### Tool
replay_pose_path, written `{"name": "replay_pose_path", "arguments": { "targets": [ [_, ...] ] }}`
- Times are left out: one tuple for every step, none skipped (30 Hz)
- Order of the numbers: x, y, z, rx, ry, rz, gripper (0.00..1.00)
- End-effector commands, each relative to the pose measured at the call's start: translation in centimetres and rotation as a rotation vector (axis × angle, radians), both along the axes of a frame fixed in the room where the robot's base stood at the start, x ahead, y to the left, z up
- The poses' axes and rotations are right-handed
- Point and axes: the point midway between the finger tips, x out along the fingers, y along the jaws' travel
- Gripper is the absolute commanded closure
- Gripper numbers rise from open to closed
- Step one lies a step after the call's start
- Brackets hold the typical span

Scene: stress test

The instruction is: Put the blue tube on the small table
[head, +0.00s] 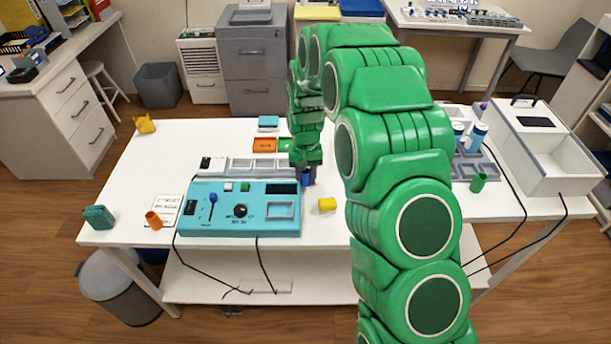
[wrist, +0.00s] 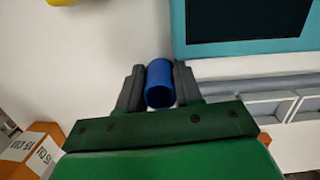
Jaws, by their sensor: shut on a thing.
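My gripper (head: 306,181) points down over the big white worktable (head: 335,225), just right of the turquoise control box. It is shut on the blue tube (head: 307,178). In the wrist view, the tube (wrist: 160,83) sits between the two dark fingers of the gripper (wrist: 158,83), one on each side. Its open end faces the camera. In the head view, the tube is small and partly hidden; I cannot tell whether it touches the tabletop. A smaller white table (head: 462,32) stands behind at the upper right, with racks on it.
The turquoise control box (head: 225,225) is close on the left. A green tube (head: 479,182) and a white open bin (head: 557,178) are to the right. My arm hides part of the table.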

Motion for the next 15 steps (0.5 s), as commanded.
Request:
{"name": "replay_pose_path", "arguments": {
  "targets": [
    [0.01,0.00,0.02,0.000,0.000,0.000,0.94],
    [0.01,0.00,0.02,0.000,0.000,0.000,0.94],
    [0.01,-0.01,0.02,0.000,0.000,0.000,0.94],
    [0.01,-0.01,0.00,0.000,0.000,0.000,0.94],
    [-0.01,-0.01,-0.06,0.000,0.000,0.000,0.94],
    [-0.01,-0.01,-0.15,0.000,0.000,0.000,0.94],
    [-0.01,-0.01,-0.22,0.000,0.001,0.000,0.94],
    [0.00,-0.02,-0.29,0.000,0.001,0.000,0.94],
    [0.00,-0.01,-0.25,0.000,0.000,0.000,0.59],
    [0.00,-0.01,-0.24,0.000,0.000,0.000,0.55],
    [0.00,-0.01,-0.24,0.000,0.000,0.000,0.50],
    [0.00,-0.01,-0.24,0.000,0.000,0.000,0.44],
    [0.01,-0.01,-0.23,0.000,0.000,0.000,0.40],
    [0.01,-0.01,-0.23,0.000,0.000,0.000,0.40],
    [0.01,-0.01,-0.23,0.000,0.000,0.000,0.40]
  ]
}}
